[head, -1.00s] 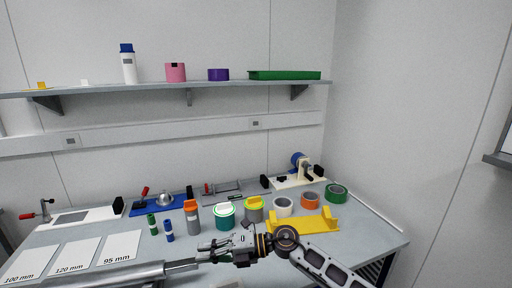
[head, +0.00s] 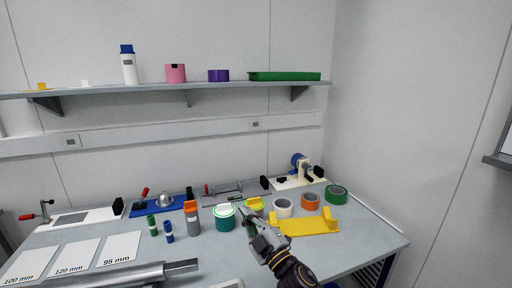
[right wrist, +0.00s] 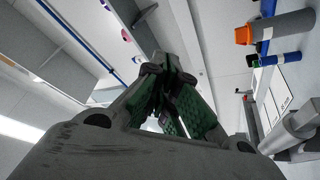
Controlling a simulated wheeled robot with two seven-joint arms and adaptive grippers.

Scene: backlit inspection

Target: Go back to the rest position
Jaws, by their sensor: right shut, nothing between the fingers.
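My right gripper (head: 247,217) is in the head view at the middle of the table, its arm coming in from the lower right. Its fingers point up and left, just right of a teal cup-like container (head: 225,222), and cover part of a yellow-topped container (head: 255,204). In the right wrist view its green-padded fingers (right wrist: 165,85) are shut with nothing between them. My left gripper cannot be made out; a grey metal shaft comes in low at the left.
The table (head: 200,256) holds an orange-topped bottle (head: 193,220), tape rolls (head: 284,207), a yellow holder (head: 305,226) and white cards (head: 75,257). A shelf (head: 210,87) hangs on the wall.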

